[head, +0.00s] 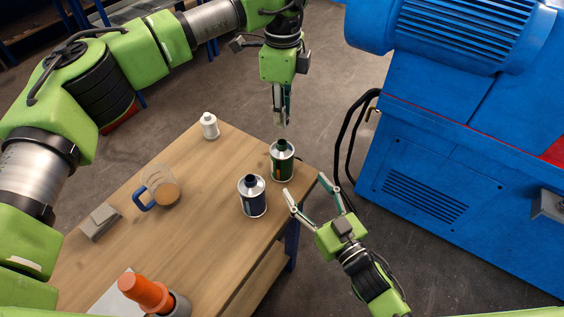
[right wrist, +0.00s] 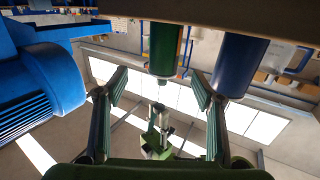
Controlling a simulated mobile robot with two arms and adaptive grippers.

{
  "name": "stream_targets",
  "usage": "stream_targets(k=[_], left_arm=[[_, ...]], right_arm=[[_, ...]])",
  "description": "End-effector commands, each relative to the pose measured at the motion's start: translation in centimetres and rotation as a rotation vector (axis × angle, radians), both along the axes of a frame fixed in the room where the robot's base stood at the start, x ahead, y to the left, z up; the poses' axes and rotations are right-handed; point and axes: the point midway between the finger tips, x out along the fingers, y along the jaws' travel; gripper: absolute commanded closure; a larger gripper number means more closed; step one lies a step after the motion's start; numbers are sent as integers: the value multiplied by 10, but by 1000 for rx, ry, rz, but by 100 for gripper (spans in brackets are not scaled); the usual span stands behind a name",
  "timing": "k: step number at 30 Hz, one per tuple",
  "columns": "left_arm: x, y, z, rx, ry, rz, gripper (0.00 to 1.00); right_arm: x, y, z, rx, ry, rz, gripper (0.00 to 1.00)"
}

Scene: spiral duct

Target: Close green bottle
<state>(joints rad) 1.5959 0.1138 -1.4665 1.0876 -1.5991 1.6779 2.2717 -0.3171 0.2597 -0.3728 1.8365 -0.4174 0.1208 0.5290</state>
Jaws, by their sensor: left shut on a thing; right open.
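The green bottle (head: 282,166) stands upright near the table's right corner, with a dark top. It also shows in the right wrist view (right wrist: 163,45), where the picture is upside down. My left gripper (head: 281,121) points down just above it, apart from its top. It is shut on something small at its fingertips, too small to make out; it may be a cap. It also shows in the right wrist view (right wrist: 160,115). My right gripper (head: 305,184) is open and empty beside the table edge, its fingers toward the bottles and not touching the green one.
A dark blue bottle (head: 252,200) stands close in front of the green one. A white bottle (head: 209,125), a mug with a blue handle (head: 160,190), a grey block (head: 100,222) and an orange object (head: 147,292) are on the table (head: 205,225). A blue machine (head: 450,130) stands right.

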Motion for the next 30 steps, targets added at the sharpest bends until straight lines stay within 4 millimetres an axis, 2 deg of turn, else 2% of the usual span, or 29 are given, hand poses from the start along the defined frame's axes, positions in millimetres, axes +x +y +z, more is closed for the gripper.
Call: stream_targets(k=[12,17,20,30], left_arm=[[0,0,0,0,0,-2,86],[0,0,0,0,0,-2,86],[0,0,0,0,0,-3,86],[0,0,0,0,0,-3,86]], right_arm=[[-2,5,2,11,-19,26,38],[3,8,2,11,-19,25,38],[14,14,2,10,-21,26,38],[70,45,2,13,-21,25,38]])
